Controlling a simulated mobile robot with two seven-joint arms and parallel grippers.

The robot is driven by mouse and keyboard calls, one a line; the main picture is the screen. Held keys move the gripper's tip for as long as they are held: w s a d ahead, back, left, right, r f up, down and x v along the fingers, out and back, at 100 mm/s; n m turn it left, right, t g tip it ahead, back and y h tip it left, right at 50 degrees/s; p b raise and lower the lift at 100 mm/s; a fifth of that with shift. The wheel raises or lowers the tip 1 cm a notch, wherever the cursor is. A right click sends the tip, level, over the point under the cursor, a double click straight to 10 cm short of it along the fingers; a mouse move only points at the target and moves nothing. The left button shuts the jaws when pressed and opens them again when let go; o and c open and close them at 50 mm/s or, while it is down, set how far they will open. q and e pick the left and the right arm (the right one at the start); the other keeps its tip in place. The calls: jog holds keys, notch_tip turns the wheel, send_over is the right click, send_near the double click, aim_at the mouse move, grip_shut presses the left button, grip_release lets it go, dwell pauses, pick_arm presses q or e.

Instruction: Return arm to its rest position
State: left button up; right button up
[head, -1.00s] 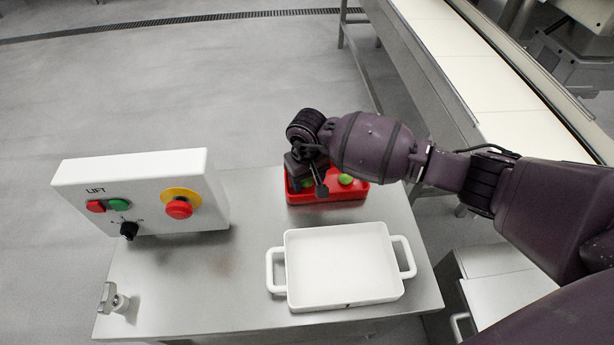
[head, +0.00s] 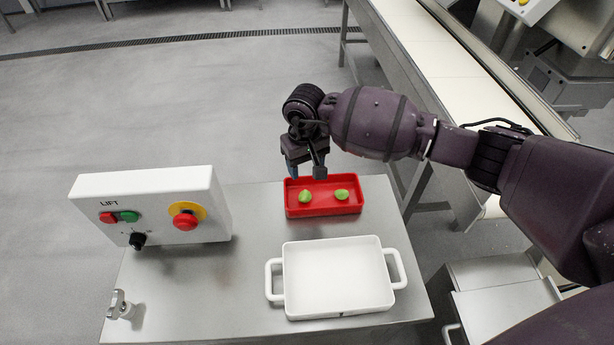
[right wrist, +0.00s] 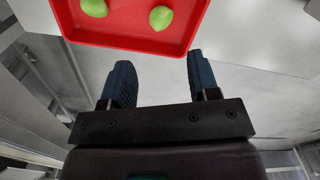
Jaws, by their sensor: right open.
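My right gripper (head: 305,172) is open and empty above the back left edge of the red tray (head: 320,210). Its two blue fingers stand apart in the right wrist view (right wrist: 160,82). Two green pasta pieces lie in the red tray, one on the left (head: 305,197) and one on the right (head: 341,194), apart from each other. They also show in the right wrist view, with the tray rim (right wrist: 130,42) beyond the fingertips. My right arm reaches in from the right of the head view. My left gripper is in no view.
A white two-handled dish (head: 338,280) stands empty in front of the red tray on the metal table (head: 200,285). A white lift control box (head: 150,205) with buttons stands at the left. A metal fitting (head: 121,306) is at the front left. A conveyor (head: 430,75) runs behind at the right.

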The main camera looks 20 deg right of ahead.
jog(key=shift+r, duration=0.65)
